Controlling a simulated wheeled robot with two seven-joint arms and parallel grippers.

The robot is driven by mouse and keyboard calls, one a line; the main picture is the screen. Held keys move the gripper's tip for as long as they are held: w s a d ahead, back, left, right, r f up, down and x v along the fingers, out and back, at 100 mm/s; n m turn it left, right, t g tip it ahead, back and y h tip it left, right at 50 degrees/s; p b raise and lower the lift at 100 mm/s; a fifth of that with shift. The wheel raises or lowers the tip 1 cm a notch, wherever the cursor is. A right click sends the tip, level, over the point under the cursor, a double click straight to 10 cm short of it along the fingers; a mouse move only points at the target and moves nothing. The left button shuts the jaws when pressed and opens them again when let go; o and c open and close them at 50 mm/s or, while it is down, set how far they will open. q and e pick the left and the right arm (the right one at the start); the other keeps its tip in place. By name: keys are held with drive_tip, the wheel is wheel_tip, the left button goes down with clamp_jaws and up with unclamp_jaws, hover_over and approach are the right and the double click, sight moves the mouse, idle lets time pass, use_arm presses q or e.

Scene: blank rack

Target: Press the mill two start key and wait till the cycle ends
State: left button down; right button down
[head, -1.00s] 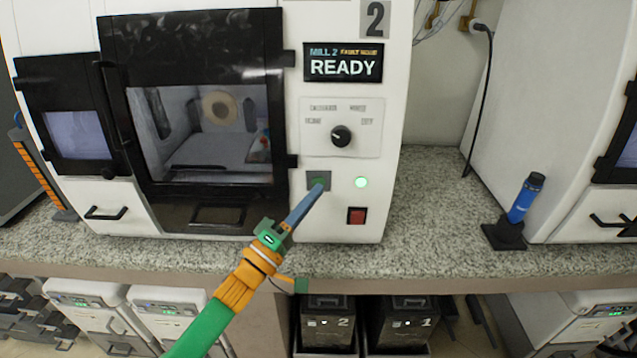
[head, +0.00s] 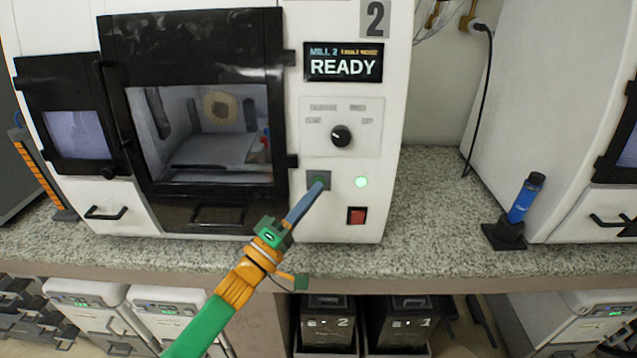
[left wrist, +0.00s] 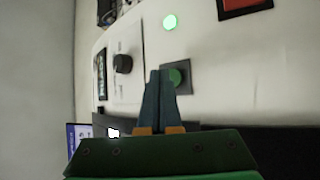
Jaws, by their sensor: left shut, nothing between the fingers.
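Mill 2 (head: 395,120) is a white machine with a black-framed window door (head: 205,95), and its display (head: 343,63) reads READY. The green start key (head: 318,181) sits on a dark square plate below the dial (head: 340,136), and it also shows in the left wrist view (left wrist: 175,77). My left gripper (head: 319,187) is shut and empty, its blue-grey fingertips at the key, partly covering it in the head view. In the left wrist view the fingertips (left wrist: 160,73) lie beside the key; I cannot tell whether they touch. My right gripper is not in view.
A round lamp (head: 361,182) glows green, and a red switch (head: 356,216) sits below it. A blue cylinder tool (head: 525,198) stands in a black holder on the speckled counter (head: 430,230). The counter between it and the mill is clear.

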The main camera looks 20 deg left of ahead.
use_arm(q)
drive_tip(key=shift+w+a, duration=0.1)
drive_tip(key=shift+w, duration=0.4)
idle(0.6)
drive_tip(key=shift+s+d+p, duration=0.2)
drive_tip(key=shift+s+p, duration=0.3)
drive_tip(key=shift+s, duration=0.25)
drive_tip(key=s+p, duration=0.1)
drive_tip(key=s, duration=0.1)
drive_tip(key=s+d+p, duration=0.1)
drive_tip(key=s+p, duration=0.1)
drive_tip(key=shift+s+d+r, duration=0.15)
drive_tip(key=shift+s, duration=0.25)
idle(0.4)
